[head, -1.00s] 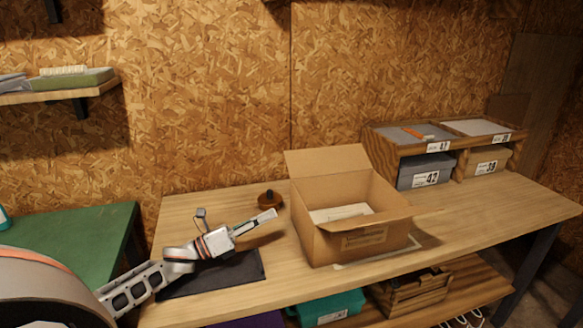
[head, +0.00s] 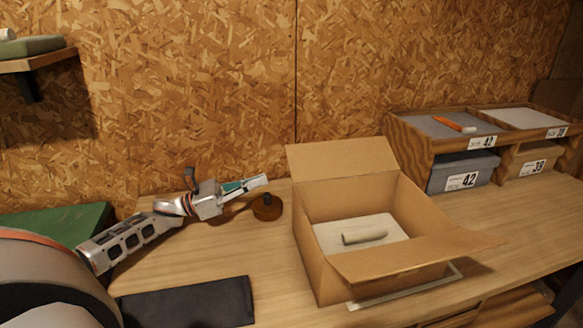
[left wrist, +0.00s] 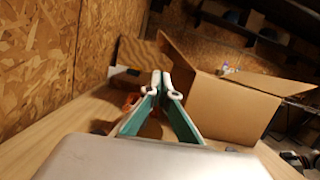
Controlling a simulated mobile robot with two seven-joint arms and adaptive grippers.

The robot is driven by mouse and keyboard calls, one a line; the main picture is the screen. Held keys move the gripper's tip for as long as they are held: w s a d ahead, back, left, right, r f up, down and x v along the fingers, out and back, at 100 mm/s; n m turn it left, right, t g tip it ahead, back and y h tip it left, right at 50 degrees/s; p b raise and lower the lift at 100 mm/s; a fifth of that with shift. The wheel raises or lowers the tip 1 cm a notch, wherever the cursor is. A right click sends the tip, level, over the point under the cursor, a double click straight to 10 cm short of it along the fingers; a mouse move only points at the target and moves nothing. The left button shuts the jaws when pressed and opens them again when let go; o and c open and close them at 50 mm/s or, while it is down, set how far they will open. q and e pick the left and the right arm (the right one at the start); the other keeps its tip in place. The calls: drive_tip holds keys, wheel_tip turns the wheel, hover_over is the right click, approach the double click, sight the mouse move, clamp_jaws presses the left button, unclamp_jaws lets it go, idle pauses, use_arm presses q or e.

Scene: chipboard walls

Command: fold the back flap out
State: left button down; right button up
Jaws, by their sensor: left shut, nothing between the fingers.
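The open cardboard box (head: 320,260) stands on the wooden bench. Its back flap (head: 343,160) stands up from the rear edge, leaning a little back toward the wall. The front flap (head: 400,262) is folded outward. A pale sheet and a small pale roll (head: 364,237) lie inside. My left gripper (head: 264,181) is shut and empty, left of the back flap and apart from it. In the left wrist view the fingertips (left wrist: 161,78) meet in front of the box's left wall (left wrist: 225,108), and the back flap (left wrist: 178,55) rises beyond them. My right gripper is not in view.
A black mat (head: 190,303) lies at the front left. A wooden rack (head: 410,145) with numbered bins stands right of the box. The chipboard wall (head: 220,90) is close behind.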

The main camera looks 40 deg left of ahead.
sight(293, 169)
use_arm(q)
drive_tip(key=shift+p+x, duration=0.5)
drive_tip(key=shift+x, duration=4.5)
drive_tip(key=shift+r, duration=0.1)
